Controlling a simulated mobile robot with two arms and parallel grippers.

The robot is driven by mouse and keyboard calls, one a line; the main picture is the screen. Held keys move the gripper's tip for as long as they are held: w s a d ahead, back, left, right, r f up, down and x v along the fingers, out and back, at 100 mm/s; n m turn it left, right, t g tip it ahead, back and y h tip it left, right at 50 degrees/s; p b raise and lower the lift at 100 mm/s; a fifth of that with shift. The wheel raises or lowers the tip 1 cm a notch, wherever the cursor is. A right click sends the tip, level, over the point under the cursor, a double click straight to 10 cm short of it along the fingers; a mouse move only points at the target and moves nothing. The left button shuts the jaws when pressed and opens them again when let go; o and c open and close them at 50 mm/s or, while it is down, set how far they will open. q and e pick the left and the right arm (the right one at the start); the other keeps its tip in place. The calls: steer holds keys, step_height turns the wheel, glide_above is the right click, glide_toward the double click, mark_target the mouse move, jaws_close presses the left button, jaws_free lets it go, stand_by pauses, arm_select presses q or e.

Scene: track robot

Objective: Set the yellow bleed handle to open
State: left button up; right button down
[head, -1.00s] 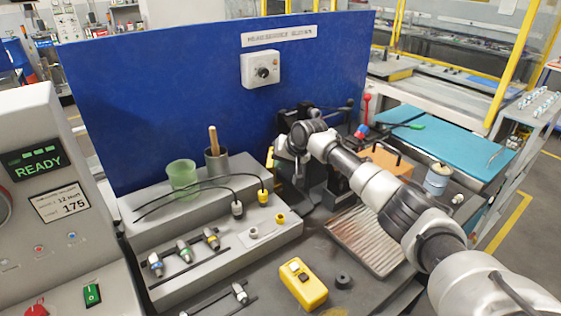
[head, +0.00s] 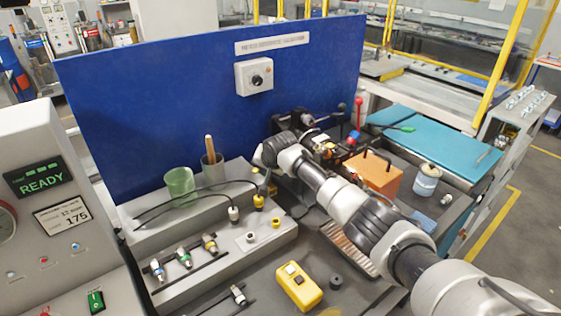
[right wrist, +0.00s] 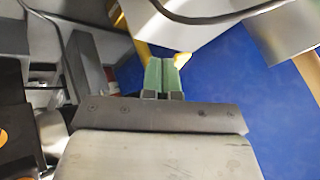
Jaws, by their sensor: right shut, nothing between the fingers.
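My right gripper (head: 266,184) is shut and empty, low between the grey stepped block and the dark press fixture. In the right wrist view its green fingers (right wrist: 165,76) are together. In the head view my wrist covers the spot beside the press, so the handle's setting is hidden. My left gripper is not in view.
A yellow-ended cable plug (head: 258,202) and black cables lie on the grey block (head: 222,238) near my gripper. A green cup (head: 180,185) and a grey cup (head: 213,168) stand behind. The blue panel (head: 180,100) closes the back. A yellow box (head: 299,287) sits in front.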

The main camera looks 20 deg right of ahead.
mark_target(254, 169)
steer(key=a+m, duration=0.1)
steer(key=w+a+m+h, duration=0.1)
steer(key=shift+m+h, duration=0.3)
steer(key=shift+w+a+f+m+h+b, duration=0.15)
steer(key=shift+w+a+m+h+b, duration=0.25)
steer(key=shift+m+b, duration=0.25)
steer(key=shift+w+a+b, duration=0.25)
steer(key=shift+w+b, duration=0.2)
steer(key=shift+b, duration=0.25)
